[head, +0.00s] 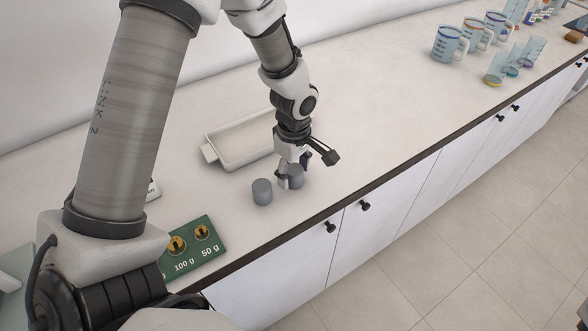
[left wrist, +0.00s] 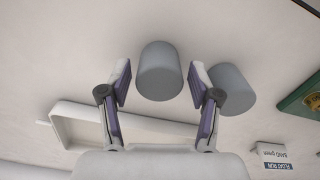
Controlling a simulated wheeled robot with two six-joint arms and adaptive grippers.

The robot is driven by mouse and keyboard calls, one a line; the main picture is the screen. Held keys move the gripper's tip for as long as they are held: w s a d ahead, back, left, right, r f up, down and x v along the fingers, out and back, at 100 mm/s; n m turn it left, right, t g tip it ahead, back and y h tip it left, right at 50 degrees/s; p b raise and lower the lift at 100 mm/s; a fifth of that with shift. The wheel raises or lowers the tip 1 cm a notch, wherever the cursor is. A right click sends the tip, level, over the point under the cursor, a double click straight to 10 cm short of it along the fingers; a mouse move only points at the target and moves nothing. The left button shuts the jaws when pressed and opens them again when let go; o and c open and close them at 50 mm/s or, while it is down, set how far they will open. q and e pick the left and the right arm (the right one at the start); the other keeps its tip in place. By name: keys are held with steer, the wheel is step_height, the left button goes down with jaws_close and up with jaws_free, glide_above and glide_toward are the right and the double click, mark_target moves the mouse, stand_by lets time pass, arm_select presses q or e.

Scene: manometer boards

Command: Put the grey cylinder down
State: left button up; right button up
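Two grey cylinders are on the white counter. One grey cylinder (head: 295,177) is at my left gripper (head: 290,172), partly hidden by the fingers. In the left wrist view this cylinder (left wrist: 160,70) is between the two fingers of the gripper (left wrist: 160,76), with a narrow gap on each side. The fingers are open around it. It appears to stand upright on the counter. The other grey cylinder (head: 262,191) stands just to the left in the head view. In the left wrist view it (left wrist: 234,90) is partly behind the right-hand finger. My right gripper is not in view.
A shallow white tray (head: 211,141) lies behind the gripper. A green board with 100 g and 50 g marks (head: 207,250) lies to the left near the front edge. A small lettered card (left wrist: 275,153) shows in the left wrist view. Blue-tinted jugs (head: 450,44) stand far right; the counter between is clear.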

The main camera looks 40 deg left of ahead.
mark_target(294, 169)
arm_select(q)
steer(key=shift+r, duration=0.3)
steer(key=shift+w+r, duration=0.1)
steer(key=shift+r, duration=0.25)
step_height(294, 169, up, 11)
steer(key=b, duration=0.1)
